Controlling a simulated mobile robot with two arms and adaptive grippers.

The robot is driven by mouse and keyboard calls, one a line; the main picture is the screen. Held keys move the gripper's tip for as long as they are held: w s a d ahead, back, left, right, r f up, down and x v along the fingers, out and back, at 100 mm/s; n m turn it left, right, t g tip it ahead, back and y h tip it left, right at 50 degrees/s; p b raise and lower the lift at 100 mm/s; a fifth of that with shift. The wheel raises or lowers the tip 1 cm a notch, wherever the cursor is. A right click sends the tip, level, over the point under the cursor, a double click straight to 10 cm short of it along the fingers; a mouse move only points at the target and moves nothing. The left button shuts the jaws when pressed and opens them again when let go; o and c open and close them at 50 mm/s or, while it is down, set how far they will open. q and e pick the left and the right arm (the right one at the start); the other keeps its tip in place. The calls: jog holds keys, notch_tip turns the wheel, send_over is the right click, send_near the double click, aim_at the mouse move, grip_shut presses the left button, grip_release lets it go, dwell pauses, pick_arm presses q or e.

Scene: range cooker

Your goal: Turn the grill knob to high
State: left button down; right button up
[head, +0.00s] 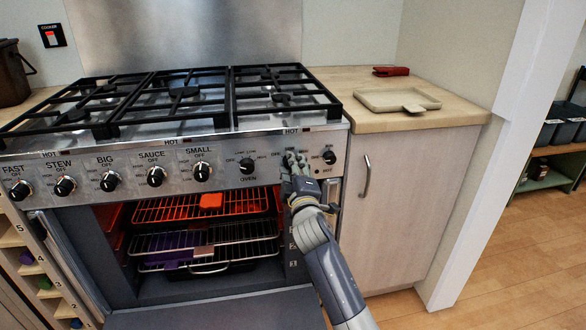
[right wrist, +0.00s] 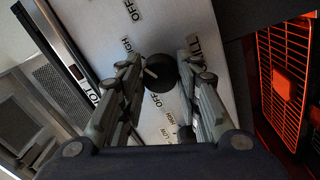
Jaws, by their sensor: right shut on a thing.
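The grill knob (right wrist: 162,72) is a black round knob on the steel control panel. In the right wrist view it sits between the two fingers of my right gripper (right wrist: 158,80), which is shut on it. A pale pointer mark shows on the knob's left side, between the printed HIGH and OFF labels; its exact setting is hard to tell. In the head view my right gripper (head: 296,168) reaches up to the panel between the oven knob (head: 247,166) and the rightmost knob (head: 329,157), and mostly hides the grill knob. My left gripper is not in view.
The oven door (head: 215,312) is open below the panel, near my right arm. Several burner knobs line the left side of the panel. Counter with a tray (head: 398,99) lies right of the hob.

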jog(key=shift+f, duration=0.1)
jog(key=o, duration=1)
jog(key=shift+o, duration=0.2)
jog(key=s+d, duration=0.2)
jog(key=s, duration=1)
jog(key=shift+f, duration=0.25)
jog(key=shift+w, duration=0.1)
